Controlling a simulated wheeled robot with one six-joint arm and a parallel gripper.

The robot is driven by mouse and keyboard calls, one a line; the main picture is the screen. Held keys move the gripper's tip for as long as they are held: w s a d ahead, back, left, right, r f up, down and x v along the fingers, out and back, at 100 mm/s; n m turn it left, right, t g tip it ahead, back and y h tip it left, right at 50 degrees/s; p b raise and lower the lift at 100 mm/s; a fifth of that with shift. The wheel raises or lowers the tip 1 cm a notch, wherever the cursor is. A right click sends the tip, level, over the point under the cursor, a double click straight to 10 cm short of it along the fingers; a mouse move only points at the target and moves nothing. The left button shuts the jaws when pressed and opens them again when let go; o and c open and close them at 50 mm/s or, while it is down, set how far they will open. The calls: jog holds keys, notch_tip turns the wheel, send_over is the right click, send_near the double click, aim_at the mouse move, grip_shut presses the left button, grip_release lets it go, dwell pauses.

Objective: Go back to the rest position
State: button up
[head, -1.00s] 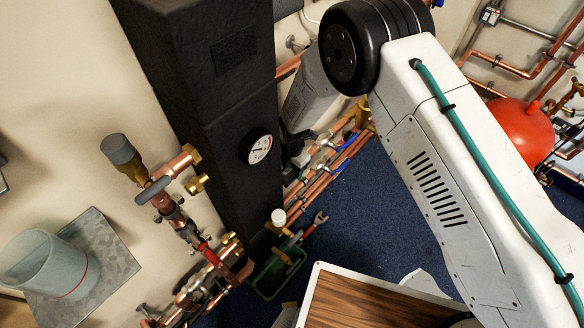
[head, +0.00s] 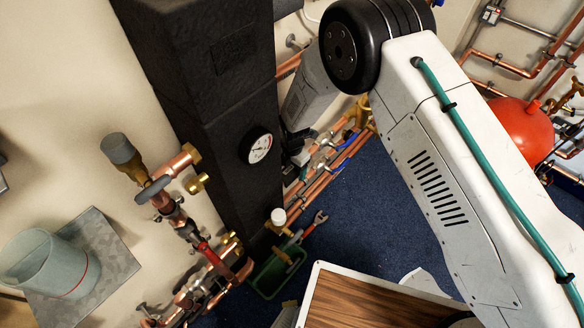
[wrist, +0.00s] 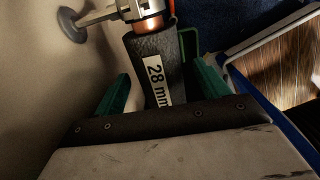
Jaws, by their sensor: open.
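My gripper (wrist: 161,72) shows in the wrist view with its two green fingers spread apart. A dark insulated pipe with a white "28 mm" label (wrist: 157,82) appears between the fingers. I cannot tell how far the pipe is from them, and nothing is seen gripped. In the head view my white arm comes in from the right and bends down at a black joint. Its far end reaches beside the black column, and the fingers cannot be made out there.
The black column (head: 225,110) with a round gauge (head: 257,146) stands close to my arm's end. Copper pipes and valves (head: 180,215) run along the left wall. A green tray (head: 268,276) and a wood-topped surface (head: 365,300) are below. Blue floor (head: 375,215) is open between.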

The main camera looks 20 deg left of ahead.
notch_tip(320, 180, up, 7)
jog(key=shift+r, duration=0.15)
dwell(0.4)
jog(key=shift+s+d+m, duration=0.1)
jog(key=shift+m, duration=0.4)
jog(key=s+d+r+m+g+h, duration=0.15)
jog(key=s+d+r+m, duration=0.35)
jog(key=d+r+m, duration=0.7)
jog(key=s+d+r+m+g, duration=0.2)
jog(key=s+d+r+m, duration=0.2)
jog(key=d+r+m, duration=0.75)
jog(key=s+d+r+m+t+y, duration=0.1)
jog(key=s+d+r+m+t, duration=0.4)
jog(key=s+d+r, duration=1.2)
jog(key=d+r+m, duration=0.2)
jog(key=d+r, duration=0.1)
jog(key=d, duration=0.1)
jog(key=shift+d, duration=0.15)
